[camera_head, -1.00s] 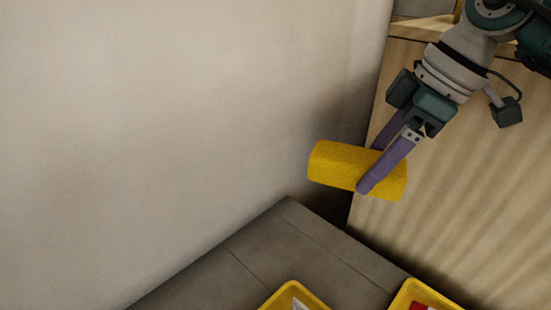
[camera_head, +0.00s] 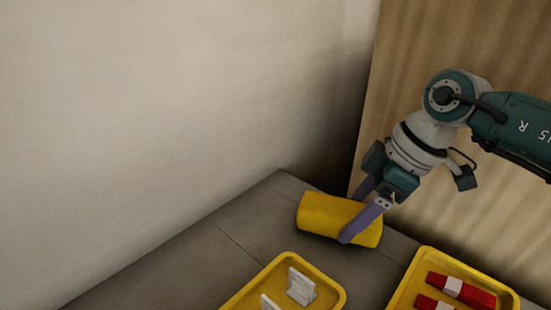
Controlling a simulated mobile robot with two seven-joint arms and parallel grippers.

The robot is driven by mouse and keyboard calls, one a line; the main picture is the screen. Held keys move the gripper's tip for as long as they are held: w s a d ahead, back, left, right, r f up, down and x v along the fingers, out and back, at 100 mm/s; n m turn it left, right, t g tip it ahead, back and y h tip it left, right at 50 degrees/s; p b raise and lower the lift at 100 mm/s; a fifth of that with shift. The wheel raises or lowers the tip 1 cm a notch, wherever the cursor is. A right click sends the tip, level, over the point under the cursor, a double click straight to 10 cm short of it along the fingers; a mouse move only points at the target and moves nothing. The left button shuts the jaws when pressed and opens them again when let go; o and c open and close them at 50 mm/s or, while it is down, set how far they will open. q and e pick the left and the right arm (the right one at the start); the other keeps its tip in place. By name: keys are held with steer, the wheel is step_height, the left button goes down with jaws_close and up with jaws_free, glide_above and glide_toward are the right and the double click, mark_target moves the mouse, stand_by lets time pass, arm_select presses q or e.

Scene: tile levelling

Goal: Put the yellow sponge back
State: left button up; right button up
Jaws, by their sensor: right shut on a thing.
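The yellow sponge (camera_head: 322,216) is a thick block at the far end of the grey surface. My right gripper (camera_head: 356,216) is shut on the sponge near its right end, with purple fingers on either side of it. The sponge is over the grey surface near the far corner; I cannot tell whether it touches the surface. My left gripper is not in view.
The grey tiled surface (camera_head: 228,218) runs along a plain wall at the left. A yellow tray (camera_head: 327,285) with white pieces (camera_head: 302,286) is in front. Another yellow tray (camera_head: 427,256) with red and white pieces (camera_head: 460,291) is at the right. A wooden panel (camera_head: 405,85) stands behind.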

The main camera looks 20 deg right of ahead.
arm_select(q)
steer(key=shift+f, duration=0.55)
arm_select(e)
steer(key=shift+f, duration=0.65)
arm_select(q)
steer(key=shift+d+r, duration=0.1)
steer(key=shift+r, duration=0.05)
arm_select(e)
steer(key=shift+r, duration=0.15)
steer(key=shift+f, duration=0.2)
steer(key=o, duration=1.1)
steer(key=shift+r, duration=0.15)
